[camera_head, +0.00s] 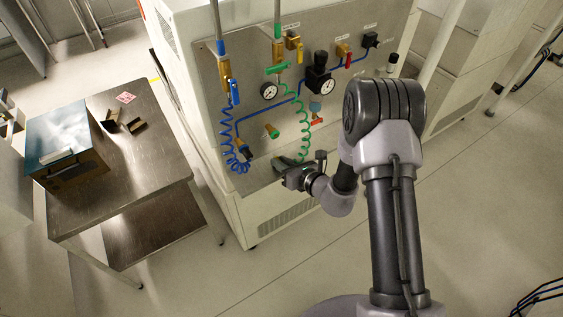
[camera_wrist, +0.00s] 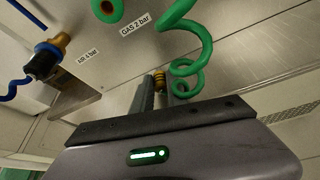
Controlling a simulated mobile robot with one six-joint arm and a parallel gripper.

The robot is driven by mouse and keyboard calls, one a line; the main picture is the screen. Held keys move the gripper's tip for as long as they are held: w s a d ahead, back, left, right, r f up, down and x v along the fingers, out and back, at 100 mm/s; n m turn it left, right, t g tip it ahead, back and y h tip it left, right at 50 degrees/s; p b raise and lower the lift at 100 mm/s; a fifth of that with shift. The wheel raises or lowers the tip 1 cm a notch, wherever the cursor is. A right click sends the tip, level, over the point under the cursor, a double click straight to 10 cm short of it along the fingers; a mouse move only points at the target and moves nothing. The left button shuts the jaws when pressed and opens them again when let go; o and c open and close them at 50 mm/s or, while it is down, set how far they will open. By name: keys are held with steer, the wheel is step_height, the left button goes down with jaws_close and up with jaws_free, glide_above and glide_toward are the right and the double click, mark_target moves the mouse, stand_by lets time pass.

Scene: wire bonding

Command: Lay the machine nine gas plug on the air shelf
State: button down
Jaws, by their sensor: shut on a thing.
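My gripper (camera_head: 288,166) is shut on the gas plug, low in front of the machine's panel. In the wrist view the plug (camera_wrist: 159,79) is a small brass piece between the two dark fingers (camera_wrist: 158,94), with the green coiled hose (camera_wrist: 184,66) running up from beside it. Most of the plug is hidden by the fingers. The brass gas socket with a green ring (camera_head: 271,131) is empty; it also shows in the wrist view (camera_wrist: 106,9). A steel ledge (camera_wrist: 74,110), likely the air shelf, lies left of my fingers, below the air label, apart from the plug.
The blue coiled hose (camera_head: 229,130) ends at the air fitting (camera_wrist: 44,58), left of the gas socket. Gauges (camera_head: 327,86) and valves sit higher on the panel. A steel table (camera_head: 150,170) with a blue-topped box (camera_head: 62,135) stands to the left. Floor is clear in front.

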steer(key=shift+s+d+f+b, duration=0.1)
steer(key=shift+s+f+b, duration=0.2)
steer(key=shift+f+b, duration=0.25)
steer(key=shift+s+f+b, duration=0.3)
steer(key=shift+f+b, duration=0.1)
steer(key=shift+f, duration=0.15)
stand_by(0.3)
steer(key=c, duration=1.3)
jaws_free()
steer(key=shift+o, duration=0.2)
steer(key=w+r+p+v, duration=0.1)
steer(key=p+v, duration=0.4)
steer(key=v, duration=1.2)
steer(key=s+a+r+n+g+y, duration=0.2)
steer(key=s+a+r+n+g, duration=0.25)
steer(key=r+n, duration=0.35)
steer(key=s+a+r+n+g+y, duration=0.2)
steer(key=s+a+r+n+g, duration=0.25)
steer(key=r+n, duration=0.35)
steer(key=s+d+r+n+h, duration=0.2)
steer(key=s+r+n+h, duration=0.35)
steer(key=s, duration=0.25)
steer(key=s+d+r+n+t+h, duration=0.1)
steer(key=d+r+n+t+h, duration=0.3)
steer(key=d, duration=0.4)
steer(key=shift+s+d+r+n+h, duration=0.25)
steer(key=shift+d+r+n+h, duration=0.1)
steer(key=shift+r+n+h, duration=0.35)
